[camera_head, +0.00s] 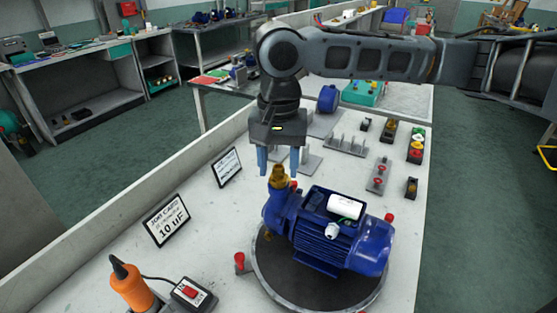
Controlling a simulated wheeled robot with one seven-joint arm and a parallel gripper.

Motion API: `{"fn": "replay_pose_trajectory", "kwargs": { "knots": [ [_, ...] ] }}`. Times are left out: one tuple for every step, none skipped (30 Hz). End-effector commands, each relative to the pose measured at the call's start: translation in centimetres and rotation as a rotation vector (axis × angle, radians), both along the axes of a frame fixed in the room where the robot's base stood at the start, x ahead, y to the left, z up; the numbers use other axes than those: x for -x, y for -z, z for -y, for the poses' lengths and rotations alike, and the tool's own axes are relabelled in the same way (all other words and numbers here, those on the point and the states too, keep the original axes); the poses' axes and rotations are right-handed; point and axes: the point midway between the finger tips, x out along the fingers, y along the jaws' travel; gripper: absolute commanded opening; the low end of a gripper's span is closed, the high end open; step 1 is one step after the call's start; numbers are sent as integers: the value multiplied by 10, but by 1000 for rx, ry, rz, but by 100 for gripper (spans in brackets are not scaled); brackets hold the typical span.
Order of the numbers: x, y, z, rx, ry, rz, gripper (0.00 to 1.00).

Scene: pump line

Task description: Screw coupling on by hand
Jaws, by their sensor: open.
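A blue pump (315,235) with a finned motor housing sits on a dark round turntable (277,285). A brass coupling (279,177) stands upright at the pump's upper left end; I cannot tell how far it is threaded on. My gripper (279,163) points down with its two blue fingers apart, one at each side of the coupling's top. From this angle I cannot tell whether the fingers touch the brass. A white cylinder (345,207) lies on top of the motor, with a white fitting (331,231) below it.
Red-topped posts (240,262) stand around the turntable. An orange tool (132,288) and a switch box (190,293) are at front left. Two signs (167,220) stand at left. Grey racks (345,144) and button boxes (378,175) are behind. The white table's left middle is clear.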

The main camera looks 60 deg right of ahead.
Motion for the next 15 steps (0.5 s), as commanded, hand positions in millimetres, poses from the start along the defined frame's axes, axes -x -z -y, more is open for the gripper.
{"fn": "replay_pose_trajectory", "kwargs": {
  "knots": [
    [0, -1, 0, -2, -43, 0, 49],
    [0, -1, 0, -2, -71, -1, 49],
    [0, -1, 0, -2, -101, -1, 49],
    [0, -1, 0, -1, -120, -2, 49],
    [0, -1, 0, 0, -134, -1, 49],
    [0, 0, 0, 0, -146, -1, 49],
    [0, 0, 0, 0, -150, -1, 49],
    [0, 0, 0, 0, -152, -1, 49],
    [0, 0, 0, 1, -153, -1, 49],
    [0, 0, 0, 1, -152, -1, 49],
    [0, 0, 0, 1, -152, -1, 49],
    [0, 0, 0, 1, -151, -1, 49],
    [0, 0, 0, 0, -151, -1, 49],
    [0, 0, 0, 0, -152, -1, 49],
    [0, 0, 0, 0, -161, -1, 49]
  ]
}}
